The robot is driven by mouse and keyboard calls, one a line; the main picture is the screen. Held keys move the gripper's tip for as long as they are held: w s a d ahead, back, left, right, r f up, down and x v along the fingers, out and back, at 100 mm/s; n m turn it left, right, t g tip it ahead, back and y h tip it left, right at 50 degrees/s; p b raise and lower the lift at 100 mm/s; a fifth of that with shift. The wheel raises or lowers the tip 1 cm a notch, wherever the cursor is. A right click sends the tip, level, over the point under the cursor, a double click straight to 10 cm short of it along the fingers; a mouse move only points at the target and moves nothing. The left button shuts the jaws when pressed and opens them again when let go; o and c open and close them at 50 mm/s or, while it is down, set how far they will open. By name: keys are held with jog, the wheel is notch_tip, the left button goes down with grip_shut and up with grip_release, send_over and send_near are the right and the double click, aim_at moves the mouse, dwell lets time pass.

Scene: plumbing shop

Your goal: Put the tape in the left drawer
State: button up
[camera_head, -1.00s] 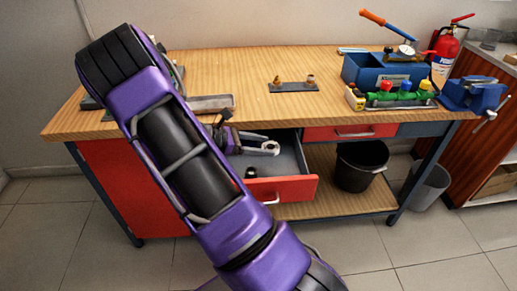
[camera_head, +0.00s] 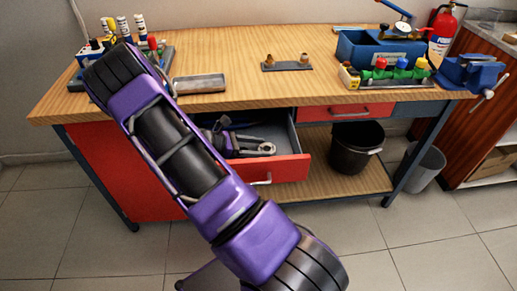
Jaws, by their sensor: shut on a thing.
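The left drawer (camera_head: 285,168), with a red front, is pulled out under the bench. My gripper (camera_head: 266,149) reaches into it from the left, low behind the drawer's front panel. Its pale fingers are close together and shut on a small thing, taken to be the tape. The tape itself cannot be made out, as the fingers and the drawer front hide it. My purple arm covers the left part of the drawer.
A dark blue item (camera_head: 222,123) lies at the drawer's back. A grey tray (camera_head: 200,84), a plate with brass fittings (camera_head: 287,66) and a blue toolbox (camera_head: 380,49) stand on the bench (camera_head: 240,92). A black bucket (camera_head: 352,155) is on the lower shelf. The right drawer (camera_head: 340,111) is shut.

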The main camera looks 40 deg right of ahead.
jog(key=o, duration=1.3)
jog(key=shift+f, duration=0.15)
jog(key=p+v, duration=0.1)
jog(key=v, duration=1.1)
